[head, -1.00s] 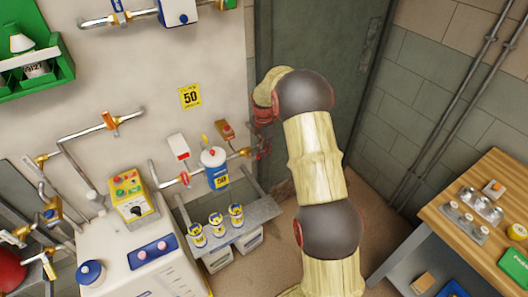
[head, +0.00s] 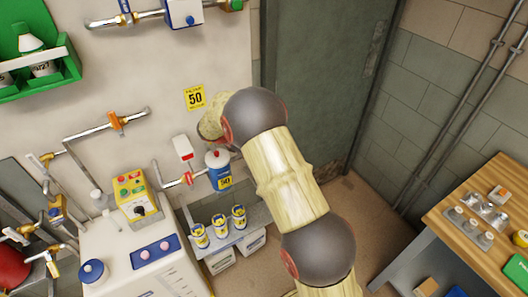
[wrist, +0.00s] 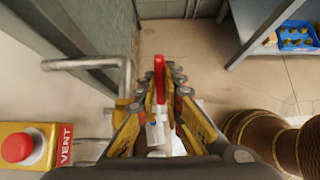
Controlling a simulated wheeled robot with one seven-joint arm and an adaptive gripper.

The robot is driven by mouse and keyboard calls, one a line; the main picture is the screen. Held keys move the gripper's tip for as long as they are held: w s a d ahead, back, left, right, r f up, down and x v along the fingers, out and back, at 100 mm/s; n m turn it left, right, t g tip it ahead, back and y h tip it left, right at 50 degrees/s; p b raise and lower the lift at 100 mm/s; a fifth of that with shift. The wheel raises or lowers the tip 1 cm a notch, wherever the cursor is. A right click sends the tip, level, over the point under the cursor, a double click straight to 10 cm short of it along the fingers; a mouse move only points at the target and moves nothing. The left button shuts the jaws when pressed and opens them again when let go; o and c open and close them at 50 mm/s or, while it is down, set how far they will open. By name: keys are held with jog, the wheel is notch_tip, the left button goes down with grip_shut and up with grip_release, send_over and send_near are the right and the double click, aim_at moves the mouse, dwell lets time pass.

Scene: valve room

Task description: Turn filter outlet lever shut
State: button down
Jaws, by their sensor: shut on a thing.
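The filter (head: 219,170), a blue and white canister with a yellow 50 label, hangs upright at the wall in the head view. Its inlet side has a red lever (head: 186,179) on the pipe to the left. The outlet side is hidden behind my arm in the head view. In the wrist view my gripper (wrist: 160,88) is shut on a red lever handle (wrist: 159,68), which stands between the two yellow-sided fingers. The valve body under the handle is mostly hidden by the fingers. My gripper is not visible in the head view.
A bent metal pipe (wrist: 85,64) runs close left of my gripper. A yellow VENT box with a red button (wrist: 17,147) is at lower left. Cups stand on a grey shelf (head: 258,222) below the filter. A wooden bench (head: 440,222) is at right.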

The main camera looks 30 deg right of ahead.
jog(key=shift+a+r+h, duration=0.2)
jog(key=shift+a+h, duration=0.45)
jog(key=shift+h, duration=0.45)
jog(key=shift+a+r+h, duration=0.15)
jog(key=shift+a+h, duration=0.5)
jog(key=shift+h, duration=0.45)
jog(key=c, duration=1.9)
grip_release()
jog(key=shift+a, duration=0.1)
jog(key=v, duration=1.2)
jog(key=shift+f, duration=0.15)
jog(key=shift+c, duration=0.3)
